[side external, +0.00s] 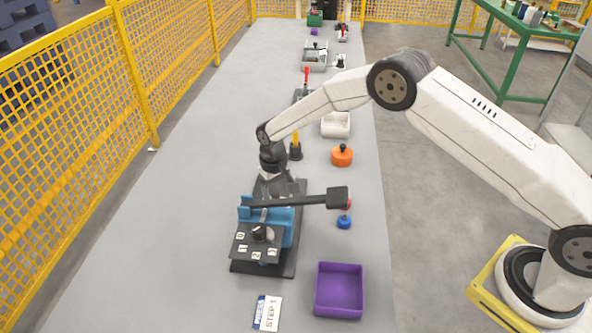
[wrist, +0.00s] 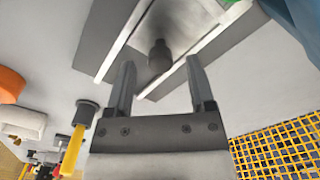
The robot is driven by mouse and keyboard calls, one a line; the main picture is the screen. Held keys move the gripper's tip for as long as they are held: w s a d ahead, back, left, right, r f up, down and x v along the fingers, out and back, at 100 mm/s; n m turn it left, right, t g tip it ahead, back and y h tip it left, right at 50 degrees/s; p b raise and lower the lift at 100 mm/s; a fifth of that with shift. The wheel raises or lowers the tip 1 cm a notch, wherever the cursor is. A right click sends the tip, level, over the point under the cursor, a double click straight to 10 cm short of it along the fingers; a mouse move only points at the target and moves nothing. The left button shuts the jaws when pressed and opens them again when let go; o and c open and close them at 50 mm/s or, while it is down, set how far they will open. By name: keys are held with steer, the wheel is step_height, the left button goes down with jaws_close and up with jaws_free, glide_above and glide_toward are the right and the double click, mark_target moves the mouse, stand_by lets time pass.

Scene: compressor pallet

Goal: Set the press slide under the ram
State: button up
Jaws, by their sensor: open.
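The press stands on a dark base plate (side external: 246,267), with a blue body (side external: 286,222) and a long black lever (side external: 290,201) pointing right. My gripper (side external: 272,178) is low over the far end of the press. In the wrist view my gripper (wrist: 160,70) is open, its two fingers on either side of a dark upright knob (wrist: 158,57), with gaps visible on both sides. The knob stands on a grey slide (wrist: 185,25) between pale rails. In the side view my gripper largely hides the slide. The ram cannot be made out clearly.
A black-based tool with a yellow handle (side external: 295,139) stands close behind my gripper. An orange knobbed piece (side external: 342,157), white bin (side external: 336,126) and small blue piece (side external: 344,222) are along the right. A purple bin (side external: 339,312) and step card (side external: 267,312) are in front. The table's left side is clear.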

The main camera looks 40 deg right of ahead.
steer(key=shift+r, duration=3.45)
steer(key=n, duration=0.5)
steer(key=shift+s+a, duration=0.1)
steer(key=n, duration=0.5)
steer(key=shift+s+a+n, duration=0.1)
steer(key=shift+n, duration=0.3)
steer(key=shift+f, duration=3.9)
jaws_close()
